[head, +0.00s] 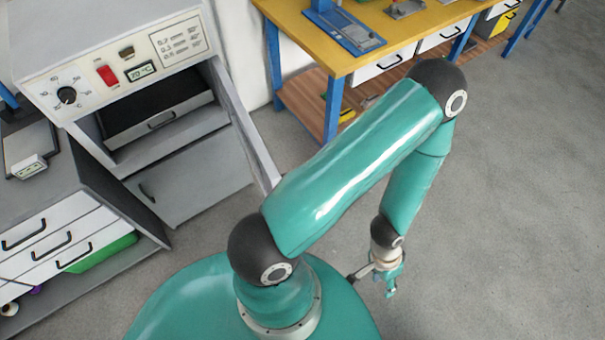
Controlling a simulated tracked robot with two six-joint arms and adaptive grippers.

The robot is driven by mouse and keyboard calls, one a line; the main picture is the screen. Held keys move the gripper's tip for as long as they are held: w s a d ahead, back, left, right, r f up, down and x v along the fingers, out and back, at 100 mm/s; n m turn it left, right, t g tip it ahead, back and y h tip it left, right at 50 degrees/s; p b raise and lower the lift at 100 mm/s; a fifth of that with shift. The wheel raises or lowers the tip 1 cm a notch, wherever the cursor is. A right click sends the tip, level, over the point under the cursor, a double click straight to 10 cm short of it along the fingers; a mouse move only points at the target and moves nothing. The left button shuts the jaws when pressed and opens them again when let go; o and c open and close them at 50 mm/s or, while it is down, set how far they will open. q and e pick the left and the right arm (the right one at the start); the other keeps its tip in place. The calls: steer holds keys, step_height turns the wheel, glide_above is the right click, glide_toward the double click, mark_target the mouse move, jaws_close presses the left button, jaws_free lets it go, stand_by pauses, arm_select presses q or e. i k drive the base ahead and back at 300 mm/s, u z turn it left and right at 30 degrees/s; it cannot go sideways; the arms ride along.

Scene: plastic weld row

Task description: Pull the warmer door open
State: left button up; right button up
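The warmer (88,84) is a pale grey cabinet at the left, with a knob, a red switch and a small display on its sloped front. Its chamber is uncovered and dark inside, with a drawer-like front and handle in it. The warmer door (241,118) appears as a narrow grey slab, seen nearly edge-on, standing out from the chamber's right side. My arm hides its lower end. My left gripper (389,282) hangs over the floor at lower right, well apart from the door. Its fingers are too small to read. My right gripper is not in view.
A grey cabinet front (190,172) with a dark handle is below the chamber. A drawer unit (62,240) stands at the left. A yellow-topped workbench (345,62) with blue legs stands at the back. The grey floor to the right is clear.

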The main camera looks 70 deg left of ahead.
mark_target(267, 175)
steer(key=z, duration=1.25)
steer(key=i, duration=0.15)
steer(key=u, duration=3.75)
steer(key=i, duration=0.45)
steer(key=z, duration=0.2)
steer(key=k, duration=0.55)
steer(key=u, duration=0.15)
steer(key=i, duration=0.6)
steer(key=z, duration=0.05)
